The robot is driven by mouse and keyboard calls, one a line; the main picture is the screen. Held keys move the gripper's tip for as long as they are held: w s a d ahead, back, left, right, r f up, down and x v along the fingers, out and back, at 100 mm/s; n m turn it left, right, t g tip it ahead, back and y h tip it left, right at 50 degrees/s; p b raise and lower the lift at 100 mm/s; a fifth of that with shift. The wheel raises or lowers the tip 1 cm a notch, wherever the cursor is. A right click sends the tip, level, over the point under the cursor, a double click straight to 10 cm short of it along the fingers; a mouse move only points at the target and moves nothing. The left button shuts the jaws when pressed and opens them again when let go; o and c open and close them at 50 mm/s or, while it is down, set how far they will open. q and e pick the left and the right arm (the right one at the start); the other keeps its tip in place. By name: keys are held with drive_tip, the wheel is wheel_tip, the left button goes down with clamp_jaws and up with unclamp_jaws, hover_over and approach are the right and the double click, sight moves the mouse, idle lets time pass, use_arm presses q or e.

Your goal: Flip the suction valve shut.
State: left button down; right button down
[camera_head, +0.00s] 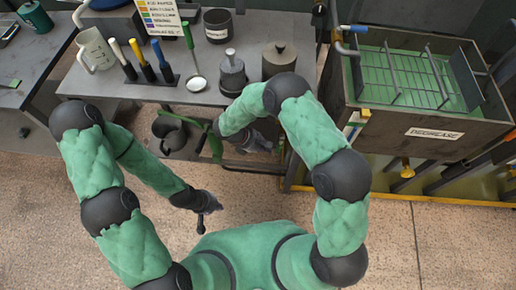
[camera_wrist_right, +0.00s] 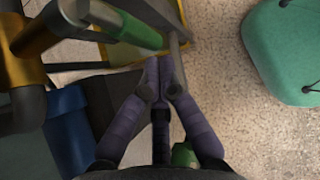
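No part in view is plainly marked as the suction valve. In the right wrist view, a green grip (camera_wrist_right: 128,28) on grey and yellow pipework lies just beyond my right gripper (camera_wrist_right: 163,78). The fingertips of that gripper meet close together beside a thin grey bar (camera_wrist_right: 180,52). I cannot tell whether they touch the bar. In the head view my right gripper (camera_head: 256,142) is low at the bench's front edge, partly behind my arm. My left gripper (camera_head: 205,212) hangs over open floor, away from the bench, and its fingers are too small to read.
The bench (camera_head: 140,92) holds a white jug (camera_head: 96,48), colored-handled tools (camera_head: 148,66) and dark canisters (camera_head: 232,72). A degreaser tank (camera_head: 430,128) with a blue-handled pipe (camera_head: 354,28) stands to the right. Green pipework (camera_head: 214,150) and a dark bucket (camera_head: 170,133) sit under the bench.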

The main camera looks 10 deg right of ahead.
drive_tip(key=shift+d, duration=0.4)
drive_tip(key=shift+d, duration=0.1)
drive_tip(key=shift+s+d+f, duration=0.2)
drive_tip(key=shift+d+f, duration=0.1)
drive_tip(key=shift+d, duration=0.35)
